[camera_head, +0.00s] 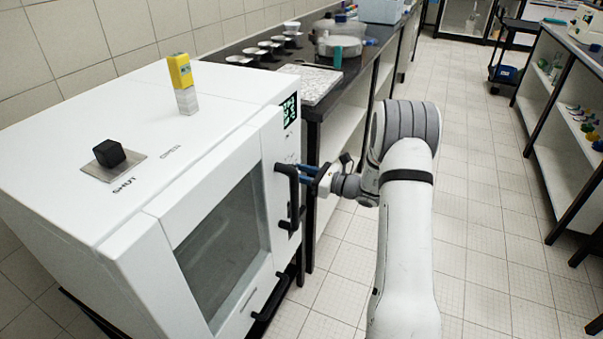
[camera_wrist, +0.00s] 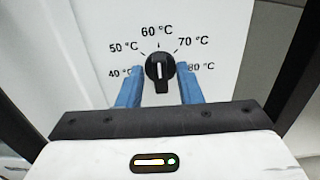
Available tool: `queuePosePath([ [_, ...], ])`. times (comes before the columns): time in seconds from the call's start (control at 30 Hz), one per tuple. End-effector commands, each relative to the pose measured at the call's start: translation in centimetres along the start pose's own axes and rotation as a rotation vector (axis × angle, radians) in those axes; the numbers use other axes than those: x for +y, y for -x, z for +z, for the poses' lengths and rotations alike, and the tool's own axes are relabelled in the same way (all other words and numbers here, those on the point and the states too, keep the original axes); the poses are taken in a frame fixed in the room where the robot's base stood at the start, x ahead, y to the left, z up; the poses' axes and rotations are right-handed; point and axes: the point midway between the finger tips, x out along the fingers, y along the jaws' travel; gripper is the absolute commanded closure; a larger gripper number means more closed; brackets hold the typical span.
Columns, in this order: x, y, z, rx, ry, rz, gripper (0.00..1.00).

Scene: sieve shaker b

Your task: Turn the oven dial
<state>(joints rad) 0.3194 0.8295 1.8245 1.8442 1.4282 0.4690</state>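The oven (camera_head: 190,190) is a white box at the left in the head view, with a dark glass door facing my arm. The oven dial (camera_wrist: 158,68) is a round black knob in the wrist view, with a white mark pointing up toward 60 °C. Temperature labels from 40 to 80 °C arc around it. My gripper (camera_wrist: 158,90) has blue fingers, one on each side of the dial, with a gap showing between each finger and the knob. In the head view my gripper (camera_head: 308,172) is at the oven's front right panel; the dial is hidden there.
A black door handle (camera_head: 290,195) stands out close to my gripper. A dark counter with several small bowls runs behind.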

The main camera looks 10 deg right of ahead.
Motion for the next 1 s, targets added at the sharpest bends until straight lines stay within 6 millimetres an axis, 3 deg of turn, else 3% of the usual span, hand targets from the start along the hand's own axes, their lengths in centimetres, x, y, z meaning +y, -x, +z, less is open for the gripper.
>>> queuePosePath([
  [0.33,-0.1,0.5,0.1,0.000,0.001,-0.002,0.65],
  [0.73,-0.1,6.7,0.0,0.000,-0.001,-0.003,0.65],
  [1.0,0.0,7.9,0.0,0.000,0.001,0.000,0.65],
])
